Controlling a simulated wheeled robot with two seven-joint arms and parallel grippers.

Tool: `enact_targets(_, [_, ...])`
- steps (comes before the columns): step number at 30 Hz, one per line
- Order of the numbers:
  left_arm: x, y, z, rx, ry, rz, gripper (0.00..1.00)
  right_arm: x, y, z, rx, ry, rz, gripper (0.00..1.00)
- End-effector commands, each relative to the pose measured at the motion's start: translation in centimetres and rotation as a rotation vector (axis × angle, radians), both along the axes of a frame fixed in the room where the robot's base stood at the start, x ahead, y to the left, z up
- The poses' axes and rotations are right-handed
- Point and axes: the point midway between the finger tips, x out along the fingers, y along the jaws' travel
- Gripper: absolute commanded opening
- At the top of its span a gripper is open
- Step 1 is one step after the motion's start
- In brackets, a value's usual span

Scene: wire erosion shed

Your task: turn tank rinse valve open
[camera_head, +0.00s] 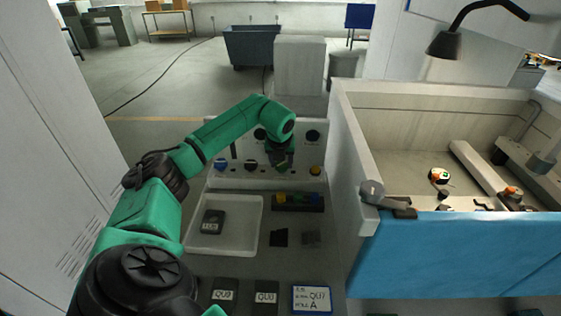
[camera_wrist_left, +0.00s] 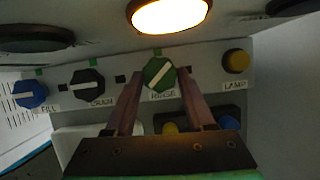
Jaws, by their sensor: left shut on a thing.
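The rinse valve is a green knob (camera_wrist_left: 159,74) with a white pointer line, over a label that reads RINSE, in the left wrist view. Its pointer is tilted, running from lower left to upper right. My left gripper (camera_wrist_left: 160,84) has one finger on each side of this knob and is shut on it. In the head view the left gripper (camera_head: 282,157) reaches down to the panel (camera_head: 235,181) and mostly covers the knob. My right gripper is not in view.
A blue fill knob (camera_wrist_left: 30,94) and a black drain knob (camera_wrist_left: 87,83) sit left of the rinse knob; a yellow lamp button (camera_wrist_left: 236,61) sits right. A lit lamp (camera_wrist_left: 168,12) is above. A white tray (camera_head: 256,226) lies before the panel. The tank (camera_head: 440,235) stands close on the right.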

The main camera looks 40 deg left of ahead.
Motion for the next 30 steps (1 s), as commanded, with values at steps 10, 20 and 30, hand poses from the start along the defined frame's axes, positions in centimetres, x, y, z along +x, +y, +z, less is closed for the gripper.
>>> enact_targets(10, [0.44,-0.21,0.27,0.000,-0.008,0.327,0.00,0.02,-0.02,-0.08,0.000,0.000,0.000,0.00])
enact_targets(20, [0.68,-0.29,0.24,-0.002,-0.008,0.620,0.00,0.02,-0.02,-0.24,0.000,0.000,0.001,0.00])
enact_targets(30, [0.81,-0.26,0.23,-0.001,-0.008,0.805,0.00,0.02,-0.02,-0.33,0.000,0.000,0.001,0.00])
